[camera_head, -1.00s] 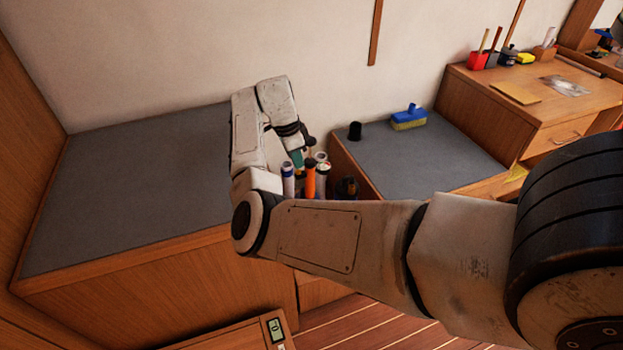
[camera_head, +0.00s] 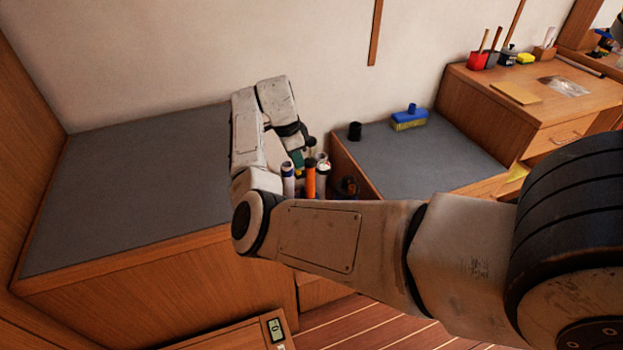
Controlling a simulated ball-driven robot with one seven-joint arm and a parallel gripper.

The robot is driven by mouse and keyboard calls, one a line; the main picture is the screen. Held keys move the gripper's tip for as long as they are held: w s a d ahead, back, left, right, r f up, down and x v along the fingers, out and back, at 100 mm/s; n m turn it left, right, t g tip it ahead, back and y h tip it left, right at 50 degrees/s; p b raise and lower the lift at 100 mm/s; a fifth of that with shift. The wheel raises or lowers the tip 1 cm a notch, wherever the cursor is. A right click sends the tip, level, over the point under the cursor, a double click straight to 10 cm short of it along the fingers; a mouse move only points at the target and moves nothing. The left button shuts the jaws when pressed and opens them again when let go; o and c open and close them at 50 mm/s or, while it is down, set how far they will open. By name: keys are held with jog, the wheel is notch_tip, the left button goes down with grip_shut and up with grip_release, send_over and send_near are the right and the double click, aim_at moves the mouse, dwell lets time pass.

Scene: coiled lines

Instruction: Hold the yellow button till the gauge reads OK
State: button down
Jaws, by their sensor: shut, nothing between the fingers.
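A small gauge with a pale green display (camera_head: 276,326) is at the bottom edge, on a wooden top; its digits are too small to read surely. I cannot make out a yellow button; the area below the display is cut off by the frame. My arm crosses the view and bends up at the left, then over towards the wall. My gripper (camera_head: 308,143) is small and dark at its end, shut and empty, above several upright tubes and well apart from the gauge. Its fingertips are hard to make out.
The tubes, including an orange one (camera_head: 310,178), stand between a large grey-topped counter (camera_head: 130,190) and a lower grey top (camera_head: 420,160). The large counter is clear.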

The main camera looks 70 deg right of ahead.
jog(key=shift+f+b, duration=0.55)
jog(key=shift+f, duration=0.45)
dwell(1.3)
dwell(0.5)
jog(key=shift+r+p, duration=0.8)
jog(key=shift+r, duration=0.2)
jog(key=shift+f+b, duration=0.55)
jog(key=shift+f, duration=0.4)
dwell(0.8)
jog(key=shift+r+p, duration=0.8)
jog(key=shift+r, duration=0.25)
notch_tip(320, 180, up, 5)
jog(key=p, duration=0.4)
dwell(0.8)
